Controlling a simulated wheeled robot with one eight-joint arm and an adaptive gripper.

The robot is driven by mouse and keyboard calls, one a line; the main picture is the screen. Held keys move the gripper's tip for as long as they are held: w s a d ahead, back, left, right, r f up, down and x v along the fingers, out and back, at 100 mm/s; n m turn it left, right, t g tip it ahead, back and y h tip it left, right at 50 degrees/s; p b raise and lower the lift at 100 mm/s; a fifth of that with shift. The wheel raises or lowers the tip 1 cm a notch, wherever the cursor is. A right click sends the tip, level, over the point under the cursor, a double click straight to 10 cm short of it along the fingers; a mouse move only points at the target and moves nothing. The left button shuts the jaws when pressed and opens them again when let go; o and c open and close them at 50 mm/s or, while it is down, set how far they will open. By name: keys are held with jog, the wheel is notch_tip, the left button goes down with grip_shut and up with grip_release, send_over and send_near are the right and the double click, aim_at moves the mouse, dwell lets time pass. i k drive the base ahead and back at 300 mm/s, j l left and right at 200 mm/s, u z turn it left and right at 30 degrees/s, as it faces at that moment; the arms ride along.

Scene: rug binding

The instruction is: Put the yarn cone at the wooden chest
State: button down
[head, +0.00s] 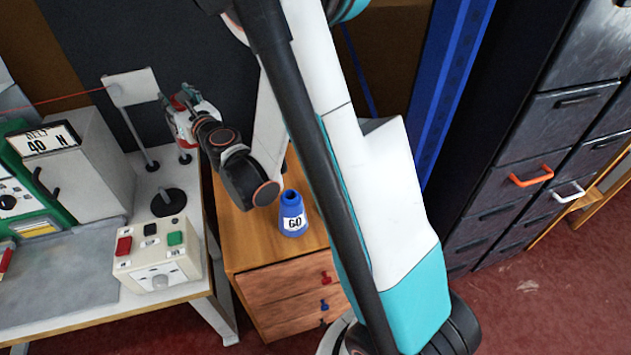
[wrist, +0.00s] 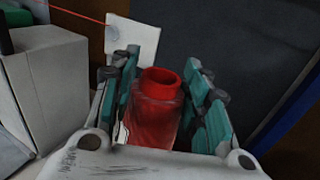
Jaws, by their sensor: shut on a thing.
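A red yarn cone (wrist: 155,108) sits upright between the teal-padded fingers of my gripper (wrist: 165,100) in the wrist view. In the head view my gripper (head: 183,112) is shut on it above the back of the workbench, and only a little red shows between the fingers. The wooden chest (head: 245,248) stands right of the bench, with drawers in its front. A blue yarn cone (head: 292,216) labelled 60 stands upright on its top. My arm hides part of the chest's top and right side.
The workbench (head: 110,315) carries a control box (head: 157,256) with red, black and green buttons, a grey machine (head: 80,170) and a dark round stand base (head: 168,203). A white plate (head: 131,87) on a post is near my gripper. Dark cabinets (head: 520,150) stand at right.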

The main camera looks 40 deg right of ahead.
aim_at(247, 238)
jog(key=k+j+z, duration=0.2)
jog(key=j, duration=0.2)
jog(key=j+z, duration=0.2)
jog(key=j, duration=0.25)
jog(key=k+j+z, duration=0.2)
jog(key=j, duration=0.15)
jog(key=k+j+z, duration=0.2)
jog(key=j, duration=0.15)
jog(key=k+j, duration=0.15)
jog(key=j, duration=0.15)
jog(key=k+j, duration=0.15)
jog(key=j, duration=0.15)
jog(key=k+j, duration=0.15)
jog(key=j, duration=0.1)
